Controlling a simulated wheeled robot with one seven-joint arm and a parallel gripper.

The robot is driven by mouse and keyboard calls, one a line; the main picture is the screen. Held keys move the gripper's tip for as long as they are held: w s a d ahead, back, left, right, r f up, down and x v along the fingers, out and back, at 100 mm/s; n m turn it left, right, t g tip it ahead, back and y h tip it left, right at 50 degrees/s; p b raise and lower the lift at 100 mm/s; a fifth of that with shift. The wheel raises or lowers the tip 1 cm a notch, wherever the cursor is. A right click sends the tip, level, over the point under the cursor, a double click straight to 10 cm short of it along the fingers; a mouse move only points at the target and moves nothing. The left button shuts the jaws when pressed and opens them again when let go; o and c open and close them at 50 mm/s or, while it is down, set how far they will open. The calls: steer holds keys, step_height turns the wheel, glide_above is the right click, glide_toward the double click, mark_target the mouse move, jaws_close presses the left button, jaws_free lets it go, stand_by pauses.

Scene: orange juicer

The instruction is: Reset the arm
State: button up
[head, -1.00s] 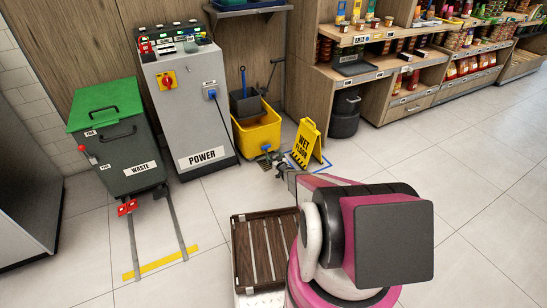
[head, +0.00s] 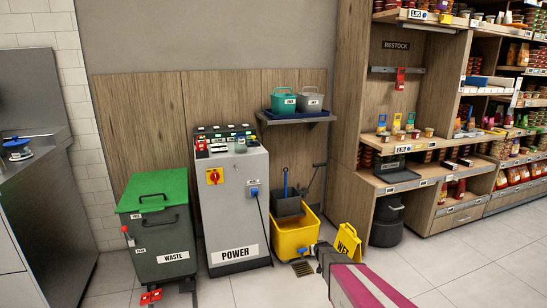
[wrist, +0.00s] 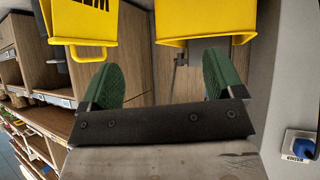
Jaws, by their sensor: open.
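My arm's pink and white link shows at the bottom of the head view, with my gripper (head: 316,249) at its far end, in front of the yellow mop bucket (head: 294,236) and the yellow wet floor sign (head: 348,243). In the wrist view my gripper (wrist: 160,78) has its two green-padded fingers spread wide with nothing between them. Beyond the fingertips, the sign (wrist: 82,28) shows at upper left and the bucket (wrist: 205,22) at upper right. Both appear upside down and apart from the fingers.
A green-lidded waste bin (head: 160,240) and a grey power cabinet (head: 235,205) stand left of the bucket. A wall shelf (head: 297,119) holds two small bins. Wooden restock shelving (head: 350,130) fills the right. The tiled floor (head: 470,265) at lower right is clear.

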steer(key=s+a+r+g, duration=0.1)
steer(key=s+r+g, duration=0.2)
steer(key=s+r, duration=0.3)
steer(key=s+a+r+g, duration=0.2)
steer(key=s+r, duration=0.5)
steer(key=s, duration=0.9)
steer(key=s+a+r+g+y, duration=0.1)
steer(key=s+r+g, duration=0.4)
steer(key=s, duration=0.6)
step_height(320, 180, up, 2)
steer(key=shift+s+a+r, duration=0.15)
steer(key=shift+s+a, duration=0.1)
steer(key=shift+a, duration=0.5)
